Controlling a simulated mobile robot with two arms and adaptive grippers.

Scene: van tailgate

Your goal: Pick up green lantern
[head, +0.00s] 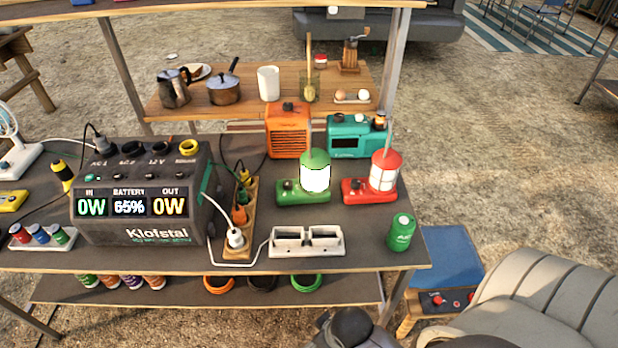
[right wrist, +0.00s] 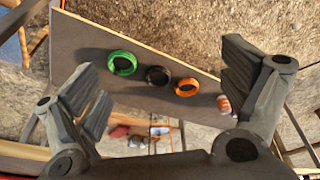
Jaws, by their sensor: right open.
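The green lantern (head: 315,172) stands upright on the dark tabletop, its pale globe lit under a green cap. It rises from a green base (head: 303,192) with a dark knob. A similar red lantern (head: 385,170) stands just to its right. My right gripper (right wrist: 165,80) is open and empty in the right wrist view, with the lower shelf in sight between and beyond its fingers. The lantern does not show in that view. A dark part of my arm shows at the bottom of the head view. My left gripper is not in view.
A white double holder (head: 307,242) lies in front of the lantern, with a green can (head: 401,232) to the right. An orange box (head: 288,130) and teal radio (head: 357,135) stand behind. A power station (head: 140,192) and power strip (head: 238,215) are left. Rings lie on the lower shelf (right wrist: 133,98).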

